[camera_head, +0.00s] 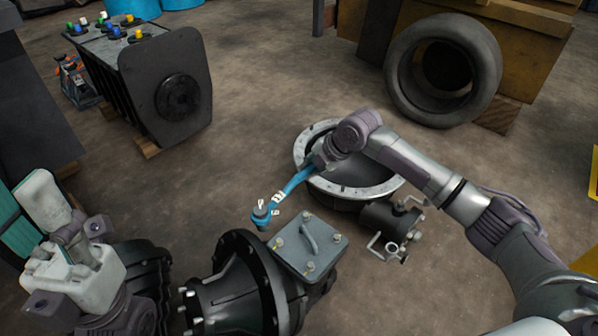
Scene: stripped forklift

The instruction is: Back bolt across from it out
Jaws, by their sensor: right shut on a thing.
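My right gripper (317,162) is shut on a blue power tool (294,184). The tool slants down and left, and its dark head (261,217) is near the left corner of a square grey cover plate (322,251). The plate has a curved handle (309,236) in its middle. Bolts show at its corners: a left bolt (279,243), a front bolt (311,266), a right bolt (337,239) and a back bolt (306,217). The tool head appears apart from all of them. I cannot make out my left gripper.
The plate sits on a dark flanged housing (235,290). Behind it are a round metal ring (386,190) and a small dark motor (388,220). A tyre (398,75) leans at the back right. Open floor lies behind the tool.

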